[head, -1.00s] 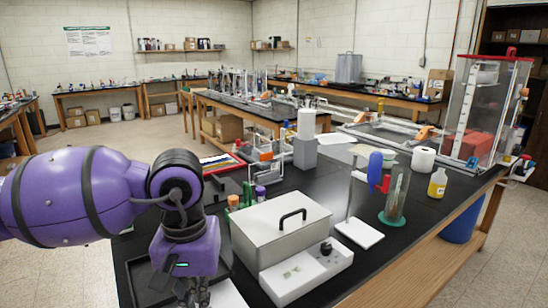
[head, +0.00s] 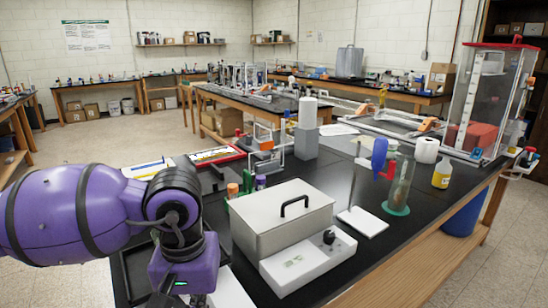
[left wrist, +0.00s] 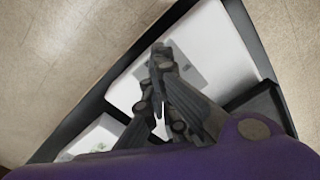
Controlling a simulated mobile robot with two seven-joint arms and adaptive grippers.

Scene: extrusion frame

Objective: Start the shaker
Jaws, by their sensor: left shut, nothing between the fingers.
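The shaker is a grey metal box with a black handle (head: 283,218) on a white base (head: 310,268), on the black bench. A black knob (head: 329,237) and a small grey-green panel show on the base's front. My left gripper (head: 188,302) is left of and nearer than the shaker, apart from it; its fingertips are cut off by the bottom edge. In the left wrist view, the fingers of my left gripper (left wrist: 160,52) are shut and empty, above a white surface (left wrist: 212,40) with a grey patch. I cannot tell whether that is the shaker or paper. My right gripper is out of view.
Capped tubes (head: 236,190) stand behind the shaker's left side. A white-based stand (head: 362,222) and a glass cylinder (head: 398,190) stand to its right, with a yellow bottle (head: 441,174) beyond.

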